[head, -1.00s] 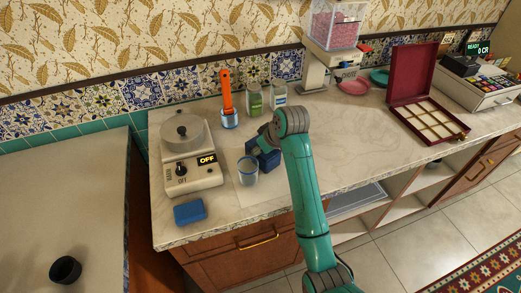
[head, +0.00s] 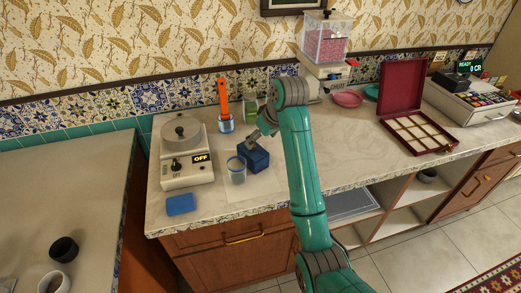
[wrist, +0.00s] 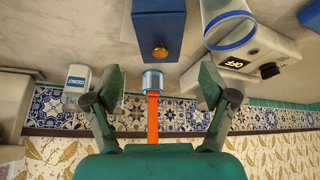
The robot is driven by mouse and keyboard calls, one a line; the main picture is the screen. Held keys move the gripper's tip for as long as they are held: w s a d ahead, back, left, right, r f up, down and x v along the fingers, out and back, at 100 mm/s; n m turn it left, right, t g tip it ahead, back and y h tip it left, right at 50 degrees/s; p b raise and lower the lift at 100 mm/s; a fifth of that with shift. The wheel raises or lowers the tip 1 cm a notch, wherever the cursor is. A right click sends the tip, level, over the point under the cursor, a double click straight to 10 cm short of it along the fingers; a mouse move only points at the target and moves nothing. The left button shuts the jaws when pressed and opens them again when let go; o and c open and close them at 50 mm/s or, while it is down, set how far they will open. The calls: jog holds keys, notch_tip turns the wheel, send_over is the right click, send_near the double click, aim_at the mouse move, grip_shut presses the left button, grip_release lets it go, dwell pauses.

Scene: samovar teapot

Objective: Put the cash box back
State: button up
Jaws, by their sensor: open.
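A dark blue box (head: 257,161), which I take to be the cash box, stands upright on the counter. It also shows in the wrist view (wrist: 158,20) with a brass knob on one face (wrist: 160,52). My gripper (head: 255,139) is close by the box, at its upper back side in the head view. In the wrist view, my gripper (wrist: 162,88) is open and empty, its two fingers spread apart, with the box beyond the fingertips. Whether a finger touches the box cannot be told.
A clear blue-rimmed glass (head: 237,173) stands close beside the box. A scale-like appliance (head: 186,165), marked OFF, and a blue sponge (head: 180,204) are left. A cup with an orange-handled tool (head: 225,124) is behind. An open red compartment case (head: 416,133) and a cash register (head: 475,101) are right.

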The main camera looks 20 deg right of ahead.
aim_at(254, 148)
jog(key=shift+w+g, duration=0.15)
jog(key=shift+g, duration=0.25)
jog(key=shift+f, duration=0.35)
jog(key=x, duration=0.4)
jog(key=shift+w+f, duration=0.15)
jog(key=shift+f, duration=0.05)
jog(key=shift+h, duration=0.3)
jog(key=shift+x, duration=2.8)
jog(key=shift+w+a, duration=0.15)
jog(key=shift+w, duration=0.05)
jog(key=c, duration=1.1)
jog(key=shift+r, duration=0.15)
jog(key=shift+c, duration=0.5)
